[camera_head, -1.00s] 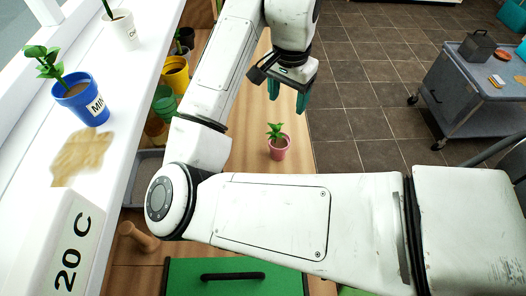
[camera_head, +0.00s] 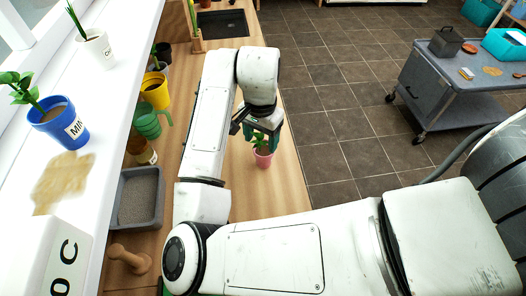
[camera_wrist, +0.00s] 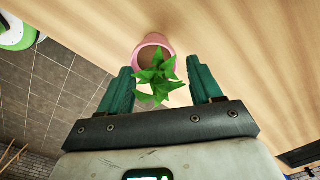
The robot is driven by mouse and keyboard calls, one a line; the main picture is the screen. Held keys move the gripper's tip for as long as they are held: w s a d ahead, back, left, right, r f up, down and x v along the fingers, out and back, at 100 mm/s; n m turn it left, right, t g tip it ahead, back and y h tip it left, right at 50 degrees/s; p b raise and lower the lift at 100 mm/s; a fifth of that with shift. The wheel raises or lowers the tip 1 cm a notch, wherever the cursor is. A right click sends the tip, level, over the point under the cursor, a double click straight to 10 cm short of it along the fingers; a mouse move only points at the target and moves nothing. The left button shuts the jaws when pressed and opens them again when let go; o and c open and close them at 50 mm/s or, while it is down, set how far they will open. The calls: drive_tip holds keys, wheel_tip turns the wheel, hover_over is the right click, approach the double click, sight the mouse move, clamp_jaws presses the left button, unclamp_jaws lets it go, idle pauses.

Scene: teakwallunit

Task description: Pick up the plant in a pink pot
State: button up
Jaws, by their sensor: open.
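The plant in a pink pot (camera_head: 263,157) stands upright on the wooden counter in the head view, near the counter's right edge. In the wrist view its pink pot (camera_wrist: 153,43) and green leaves (camera_wrist: 158,80) show between and just beyond the fingertips. My gripper (camera_wrist: 165,78) is open, with one teal finger on each side of the leaves. It holds nothing. In the head view my gripper (camera_head: 262,130) is at the plant's leaves, just above the pot, and partly hidden by my wrist. I cannot tell whether a finger touches the leaves.
A blue pot (camera_head: 58,122) and a white pot (camera_head: 94,48) stand on the white sill at left. A yellow pot (camera_head: 155,91), a green watering can (camera_head: 147,122) and a grey tray (camera_head: 138,198) line the counter's left side. A grey cart (camera_head: 455,85) stands apart on the tiled floor.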

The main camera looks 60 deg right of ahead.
drive_tip(key=shift+f, duration=0.45)
clamp_jaws()
idle(0.3)
